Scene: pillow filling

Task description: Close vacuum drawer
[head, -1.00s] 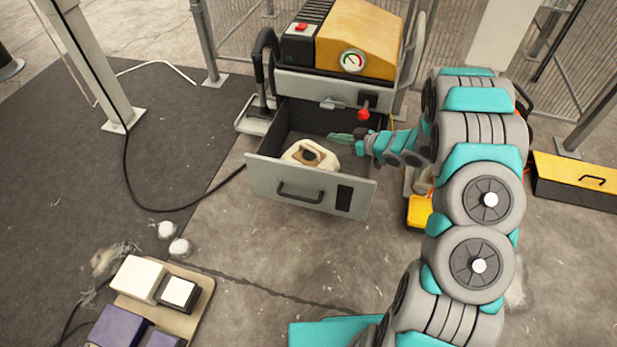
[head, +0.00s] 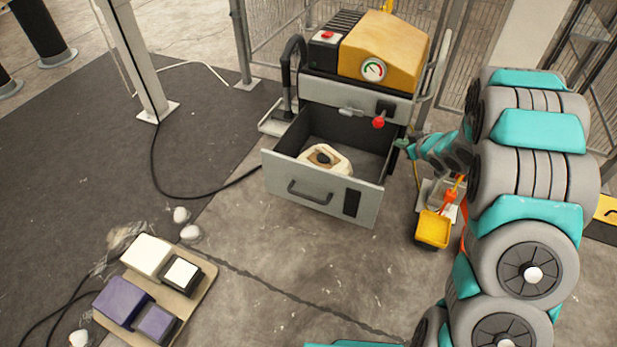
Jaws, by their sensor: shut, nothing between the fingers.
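The vacuum machine (head: 385,50) has a yellow cover, a round gauge and a red knob. Its grey drawer (head: 275,180) is pulled out toward me, with a dark handle (head: 308,193) on its front. A cream-coloured item with a dark opening (head: 338,154) lies inside the drawer. My gripper (head: 402,144) is at the right side of the drawer, near its upper right edge, shut and holding nothing. I cannot tell whether it touches the drawer wall.
A yellow scoop-like tool (head: 433,229) stands on the floor right of the drawer. A board with white and purple boxes (head: 195,300) lies at the lower left, with white lumps (head: 190,232) nearby. A black cable crosses the left floor. The floor before the drawer is clear.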

